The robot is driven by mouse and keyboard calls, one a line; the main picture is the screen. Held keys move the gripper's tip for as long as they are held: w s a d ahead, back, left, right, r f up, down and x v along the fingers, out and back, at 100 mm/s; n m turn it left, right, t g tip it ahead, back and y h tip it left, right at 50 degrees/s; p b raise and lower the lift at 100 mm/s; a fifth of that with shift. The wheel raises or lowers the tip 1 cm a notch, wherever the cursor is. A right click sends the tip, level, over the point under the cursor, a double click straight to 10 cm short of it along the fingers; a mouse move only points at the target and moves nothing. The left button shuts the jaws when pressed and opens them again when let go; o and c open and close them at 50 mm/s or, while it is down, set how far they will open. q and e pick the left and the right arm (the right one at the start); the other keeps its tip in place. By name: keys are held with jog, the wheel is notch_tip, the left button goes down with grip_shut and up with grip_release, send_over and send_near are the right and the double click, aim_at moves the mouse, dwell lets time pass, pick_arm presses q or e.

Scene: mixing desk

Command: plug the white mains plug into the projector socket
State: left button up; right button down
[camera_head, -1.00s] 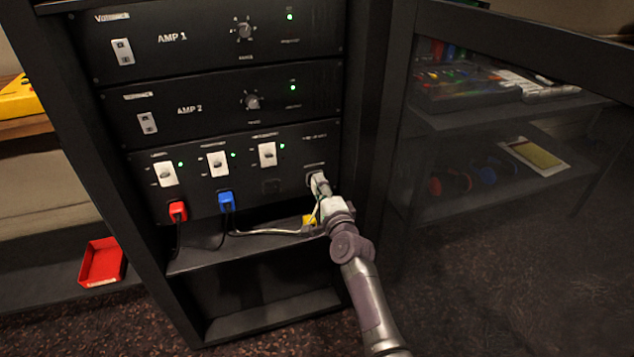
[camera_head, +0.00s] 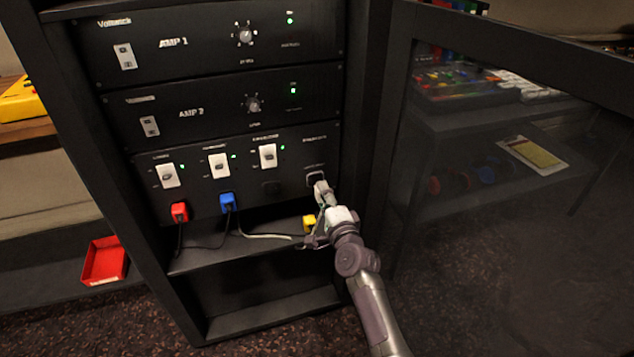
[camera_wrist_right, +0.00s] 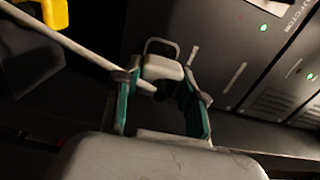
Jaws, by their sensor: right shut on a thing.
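The white mains plug (camera_head: 322,188) is just below and in front of the projector socket (camera_head: 314,174), an outlined recess at the lower right of the bottom black panel. I cannot tell whether plug and socket touch. My right gripper (camera_head: 326,197) is shut on the plug. In the right wrist view, the plug (camera_wrist_right: 162,69) sits between the teal-padded fingers of my right gripper (camera_wrist_right: 160,98), with a curved dark outline just beyond it. Its pale cable runs off to the upper left. The plug's front is hard to see. My left gripper is not in view.
The cabinet shelf (camera_head: 215,255) lies below. An open glass door (camera_head: 480,230) stands right of my arm. A red tray (camera_head: 104,262) is at left.

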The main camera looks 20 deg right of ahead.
pick_arm(q)
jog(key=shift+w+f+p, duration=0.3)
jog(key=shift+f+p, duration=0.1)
jog(key=shift+p, duration=0.05)
pick_arm(e)
jog(key=shift+s, duration=1.1)
